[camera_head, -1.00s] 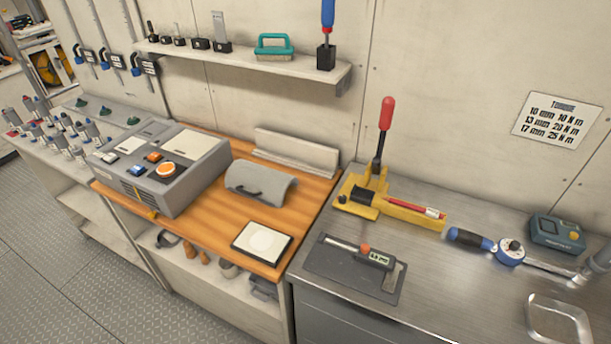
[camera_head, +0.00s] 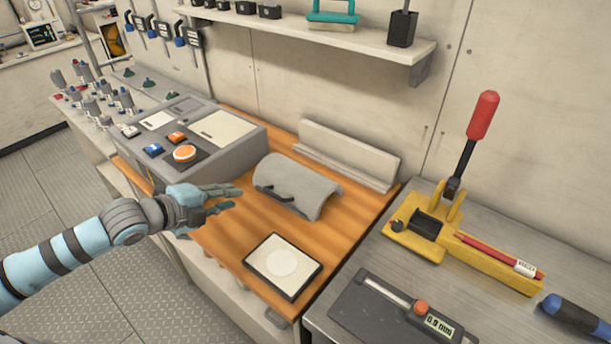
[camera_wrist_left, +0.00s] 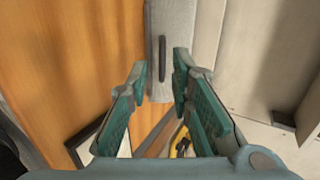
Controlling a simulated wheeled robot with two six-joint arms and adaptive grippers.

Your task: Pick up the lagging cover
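The lagging cover (camera_head: 310,187) is a grey, half-round shell with a dark handle (camera_head: 277,194) on its near side. It lies curved side up on the orange wooden bench top. My left gripper (camera_head: 238,197) is open and empty, just left of the cover and apart from it in the head view. In the left wrist view the cover (camera_wrist_left: 178,40) and its handle (camera_wrist_left: 162,58) show ahead, between and beyond the open green finger pads (camera_wrist_left: 159,74). My right gripper is not in view.
A grey control box (camera_head: 215,150) with buttons stands left of the cover. A pale angled rail (camera_head: 345,152) lies behind it, and a framed white pad (camera_head: 262,284) in front. A yellow lever tool (camera_head: 415,238) stands on the metal bench at right.

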